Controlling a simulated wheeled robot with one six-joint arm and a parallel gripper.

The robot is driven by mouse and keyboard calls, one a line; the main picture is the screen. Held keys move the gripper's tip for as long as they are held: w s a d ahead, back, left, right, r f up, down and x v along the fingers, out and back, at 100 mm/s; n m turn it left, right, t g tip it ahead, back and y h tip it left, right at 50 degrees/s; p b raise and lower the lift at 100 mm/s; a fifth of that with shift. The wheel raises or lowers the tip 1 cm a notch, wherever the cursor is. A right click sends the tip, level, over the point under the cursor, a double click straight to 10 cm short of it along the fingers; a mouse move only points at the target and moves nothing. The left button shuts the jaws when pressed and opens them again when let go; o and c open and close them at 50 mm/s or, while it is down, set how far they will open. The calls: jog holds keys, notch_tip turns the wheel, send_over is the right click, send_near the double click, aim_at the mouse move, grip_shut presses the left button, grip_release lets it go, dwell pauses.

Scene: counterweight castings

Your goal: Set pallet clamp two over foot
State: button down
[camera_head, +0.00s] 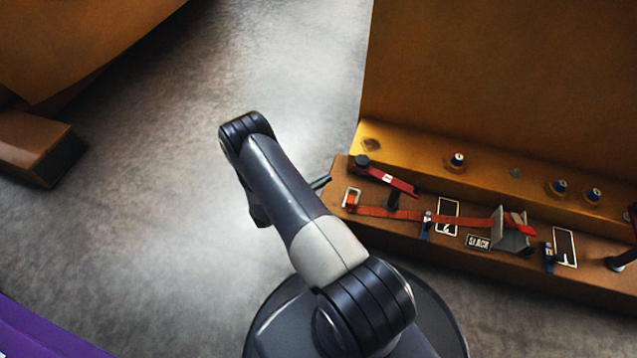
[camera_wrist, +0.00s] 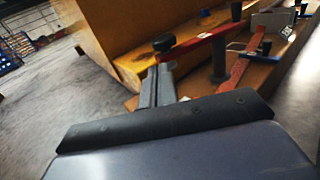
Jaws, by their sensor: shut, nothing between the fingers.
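A red clamp lever (camera_head: 388,180) with a black knob at its left end stands on a dark post near the left end of the wooden base (camera_head: 470,262). In the wrist view the lever (camera_wrist: 203,44) reaches up and right from its knob. A second clamp (camera_head: 622,258) is cut off at the right edge. No number shows, so I cannot tell which is clamp two. My gripper (camera_wrist: 158,85) is shut and empty; its fingers appear just in front of the first clamp's knob. In the head view only a dark tip (camera_head: 320,183) shows beside my arm. Which part is the foot is unclear.
An orange strap (camera_head: 395,214) runs along the base through a grey metal buckle (camera_head: 508,230), near a SLACK label (camera_head: 478,242). Bare floor (camera_head: 170,190) lies left.

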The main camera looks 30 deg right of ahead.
aim_at(356, 162)
jog(key=d+b, duration=0.1)
jog(key=d, duration=0.3)
jog(key=d+b, duration=0.1)
jog(key=d, duration=0.4)
jog(key=shift+w+d, duration=0.2)
jog(key=shift+d, duration=0.1)
jog(key=shift+d, duration=0.1)
